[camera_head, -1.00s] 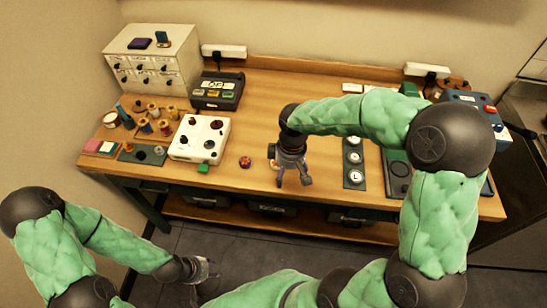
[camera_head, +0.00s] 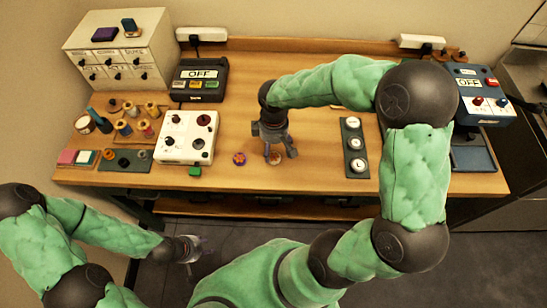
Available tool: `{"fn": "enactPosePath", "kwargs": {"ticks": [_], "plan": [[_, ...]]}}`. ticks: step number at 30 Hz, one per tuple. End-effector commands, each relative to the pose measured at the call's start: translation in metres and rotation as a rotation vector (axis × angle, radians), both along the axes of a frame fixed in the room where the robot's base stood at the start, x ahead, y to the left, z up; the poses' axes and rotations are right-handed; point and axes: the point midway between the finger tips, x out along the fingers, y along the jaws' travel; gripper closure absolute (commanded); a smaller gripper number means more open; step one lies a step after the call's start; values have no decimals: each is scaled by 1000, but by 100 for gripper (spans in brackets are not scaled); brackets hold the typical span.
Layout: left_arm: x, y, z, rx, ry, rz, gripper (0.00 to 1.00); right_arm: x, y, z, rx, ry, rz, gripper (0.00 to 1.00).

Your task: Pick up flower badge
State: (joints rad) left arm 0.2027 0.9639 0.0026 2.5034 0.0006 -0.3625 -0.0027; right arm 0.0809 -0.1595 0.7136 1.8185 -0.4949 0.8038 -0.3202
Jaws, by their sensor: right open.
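The picture is too small to tell which carries a flower. My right gripper (camera_head: 281,156) points down with its fingers apart, over or beside the second disc; whether it touches is unclear. My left gripper (camera_head: 197,249) is low in front of the table, away from both discs, its fingers too small to read.
The white knob box (camera_head: 188,137) and a small green block (camera_head: 195,171) stand left of the badges. A dark strip with round buttons (camera_head: 354,147) lies to the right. The wooden table (camera_head: 320,160) is bare between.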

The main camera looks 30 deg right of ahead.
Motion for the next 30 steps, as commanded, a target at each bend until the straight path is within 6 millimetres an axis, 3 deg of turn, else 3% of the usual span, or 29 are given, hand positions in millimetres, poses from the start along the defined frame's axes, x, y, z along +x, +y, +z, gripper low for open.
{"fn": "enactPosePath", "kwargs": {"ticks": [12,20,25,30], "plan": [[0,0,-17,0,0,0,60,4,2,-48,0,1,-1,29],[0,0,-17,0,0,0,60,4,2,-51,1,-1,-1,29],[0,0,-17,0,0,0,60,4,2,-50,1,-1,-1,74],[0,0,-17,0,0,0,60,4,2,-51,0,0,-1,77]]}}
